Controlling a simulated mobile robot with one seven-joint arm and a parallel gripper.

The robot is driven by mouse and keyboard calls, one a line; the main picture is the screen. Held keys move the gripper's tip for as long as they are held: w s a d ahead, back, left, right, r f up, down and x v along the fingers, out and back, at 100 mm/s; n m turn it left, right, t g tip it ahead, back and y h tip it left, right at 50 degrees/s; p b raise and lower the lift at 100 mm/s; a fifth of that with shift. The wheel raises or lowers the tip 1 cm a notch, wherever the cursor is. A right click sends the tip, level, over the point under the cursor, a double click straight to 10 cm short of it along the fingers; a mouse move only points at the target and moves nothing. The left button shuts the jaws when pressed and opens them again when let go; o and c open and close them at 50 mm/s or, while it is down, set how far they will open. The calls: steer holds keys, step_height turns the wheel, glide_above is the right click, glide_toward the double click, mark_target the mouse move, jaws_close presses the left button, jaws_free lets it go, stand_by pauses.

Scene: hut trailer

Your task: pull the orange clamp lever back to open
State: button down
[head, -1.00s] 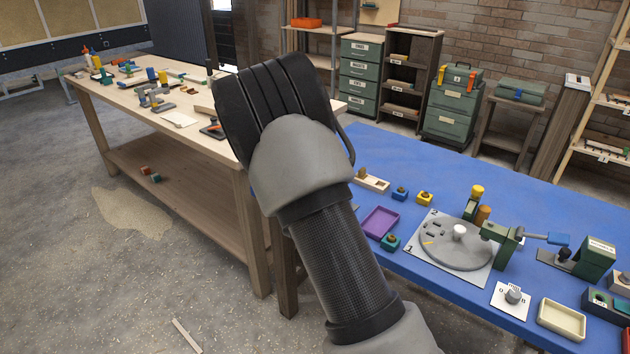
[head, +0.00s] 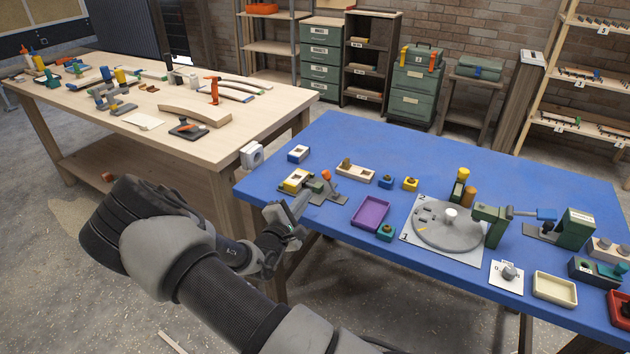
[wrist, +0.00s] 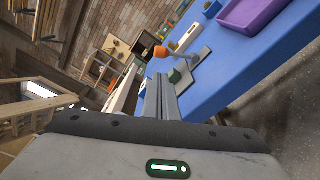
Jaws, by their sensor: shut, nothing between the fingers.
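The clamp stands at the left end of the blue table (head: 505,172). A yellow block (head: 294,178) sits at the clamp's left side. In the wrist view the orange tip (wrist: 161,51) shows just beyond my fingertips, with the clamp's grey base (wrist: 203,60) to its right. My gripper (head: 302,198) is shut and empty, at the table's front left edge, below and left of the lever. A gap shows between my fingers and the tip in the head view.
A purple tray (head: 370,213) and a grey turntable (head: 448,232) lie to the right of the clamp. A white-and-blue block (head: 299,153) and a wooden block (head: 355,172) stand behind it. A wooden workbench (head: 150,105) is at the left. Bare blue surface lies behind the small parts.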

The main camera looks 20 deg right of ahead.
mark_target(330, 182)
steer(key=shift+d, duration=0.15)
steer(key=x, duration=0.9)
steer(key=shift+w+d+f+b, duration=0.1)
steer(key=shift+w+d+b, duration=0.1)
steer(key=shift+w+b, duration=0.1)
